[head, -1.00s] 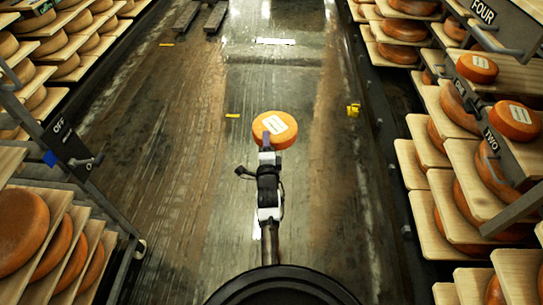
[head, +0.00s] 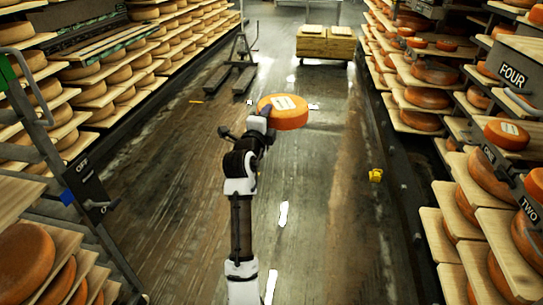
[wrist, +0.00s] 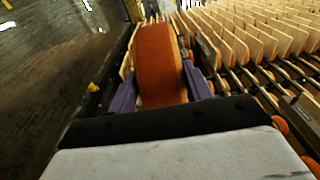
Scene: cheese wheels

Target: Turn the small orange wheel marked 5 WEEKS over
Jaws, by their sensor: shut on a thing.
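A small orange cheese wheel with a white label on its upper face (head: 287,114) is held in the air over the aisle in the head view. The label's text is too small to read. My gripper (head: 263,112) is shut on this wheel at its left edge. In the wrist view the wheel's orange rim (wrist: 160,62) stands between my gripper's two purple fingers (wrist: 163,88), one on each side. The wheel lies roughly flat with the label up, a little tilted. Its underside is hidden.
Racks of boards with cheese wheels line both sides. On the right, small labelled wheels stand near the FOUR sign (head: 513,75) and the TWO sign (head: 530,208). A pallet jack (head: 232,75) and a wooden crate cart (head: 325,43) stand farther down the wet aisle. A yellow object (head: 375,175) lies at right.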

